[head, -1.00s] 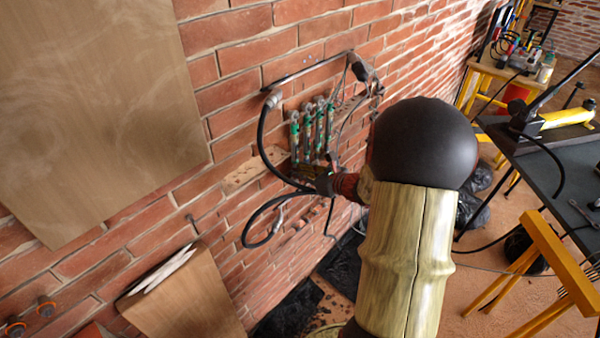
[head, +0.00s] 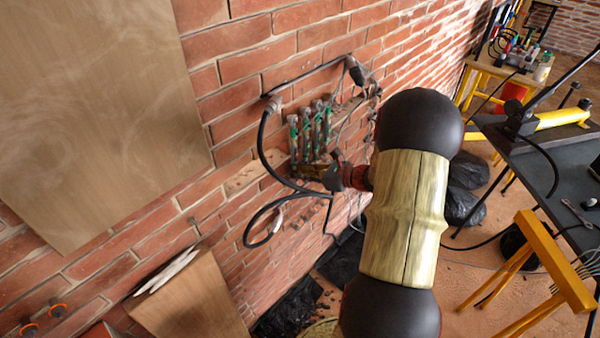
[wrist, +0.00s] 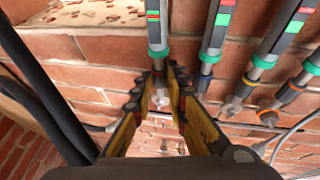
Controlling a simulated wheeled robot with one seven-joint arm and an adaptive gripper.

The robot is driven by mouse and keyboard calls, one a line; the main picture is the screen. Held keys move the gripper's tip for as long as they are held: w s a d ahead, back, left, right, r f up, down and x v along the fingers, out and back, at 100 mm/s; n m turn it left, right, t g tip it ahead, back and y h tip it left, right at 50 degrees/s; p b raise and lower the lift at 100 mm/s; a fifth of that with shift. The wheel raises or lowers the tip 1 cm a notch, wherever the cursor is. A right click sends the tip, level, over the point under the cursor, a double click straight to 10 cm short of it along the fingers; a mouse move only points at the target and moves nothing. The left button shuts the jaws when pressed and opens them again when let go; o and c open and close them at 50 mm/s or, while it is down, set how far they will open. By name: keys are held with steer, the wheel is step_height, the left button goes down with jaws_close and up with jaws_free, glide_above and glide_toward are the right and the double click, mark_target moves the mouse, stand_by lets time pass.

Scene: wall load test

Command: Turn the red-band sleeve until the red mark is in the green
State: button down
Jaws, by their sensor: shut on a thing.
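Several grey upright gauge tubes with teal collars hang on the brick wall in the head view. In the wrist view, the leftmost tube (wrist: 157,35) carries a small red mark (wrist: 153,14) beside green in its window; which part it sits on is too small to tell. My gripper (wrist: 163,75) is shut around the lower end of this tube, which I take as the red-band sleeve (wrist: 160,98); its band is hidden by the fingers. The neighbouring sleeves show a blue band (wrist: 206,84) and an orange band (wrist: 250,81). My gripper (head: 335,174) is small in the head view.
A thick black hose (head: 262,150) loops left of the gauges and also passes close to my gripper in the wrist view (wrist: 45,90). A wooden board (head: 90,110) is at left. A dark table (head: 560,165) and yellow trestle (head: 545,255) stand at right.

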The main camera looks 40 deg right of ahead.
steer(key=c, duration=1.8)
jaws_free()
steer(key=shift+o, duration=0.2)
steer(key=v, duration=1.2)
